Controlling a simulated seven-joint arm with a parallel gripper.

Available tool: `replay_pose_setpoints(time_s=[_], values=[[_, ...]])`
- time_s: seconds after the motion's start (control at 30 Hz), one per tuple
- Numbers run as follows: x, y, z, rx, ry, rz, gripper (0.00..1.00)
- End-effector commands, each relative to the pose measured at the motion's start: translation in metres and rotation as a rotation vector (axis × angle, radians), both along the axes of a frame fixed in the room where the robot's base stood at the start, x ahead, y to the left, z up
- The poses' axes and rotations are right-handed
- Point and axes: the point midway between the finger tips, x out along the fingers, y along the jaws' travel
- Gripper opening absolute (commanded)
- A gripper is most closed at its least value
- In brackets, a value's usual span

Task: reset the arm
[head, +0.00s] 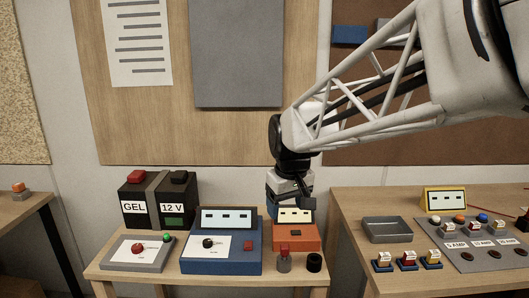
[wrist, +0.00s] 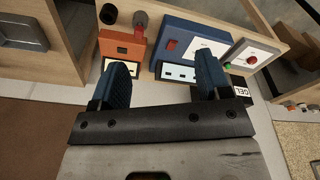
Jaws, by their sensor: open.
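My gripper (wrist: 163,85) is open and empty in the wrist view, its two blue fingers spread apart above the bench. In the head view my arm reaches in from the upper right and my gripper (head: 291,190) hangs down behind the orange box (head: 292,239). The orange box also shows beyond the left finger in the wrist view (wrist: 122,46). The blue box with a pale screen (head: 222,255) stands left of it, and it shows between and beyond the fingers in the wrist view (wrist: 182,35). Fingertip contact cannot be told in the head view.
A black GEL 12 V battery (head: 135,205) and a grey box with a red knob (head: 138,254) stand at left. Two small cylinders, one grey with a red top (head: 283,261) and one black (head: 314,263), stand at the front edge. A grey tray (head: 388,231) lies on the right table.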

Motion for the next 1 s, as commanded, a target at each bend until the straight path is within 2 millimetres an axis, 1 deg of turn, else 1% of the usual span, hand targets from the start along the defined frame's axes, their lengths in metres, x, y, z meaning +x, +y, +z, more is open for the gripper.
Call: replay_pose_setpoints(time_s=[0.03, 0.2, 0.33, 0.5, 0.7, 0.8, 0.9, 1.0], values=[[-0.013, -0.011, 0.001, 0.002, -0.005, -0.024, 0.71], [-0.055, -0.041, -0.001, 0.007, -0.02, -0.107, 0.71], [-0.088, -0.062, -0.005, 0.012, -0.033, -0.168, 0.71], [-0.131, -0.086, -0.015, 0.018, -0.047, -0.248, 0.71], [-0.181, -0.109, -0.03, 0.025, -0.065, -0.345, 0.71], [-0.204, -0.118, -0.039, 0.028, -0.072, -0.388, 0.71], [-0.223, -0.124, -0.047, 0.031, -0.08, -0.423, 0.71], [-0.236, -0.128, -0.053, 0.034, -0.085, -0.449, 0.71]])
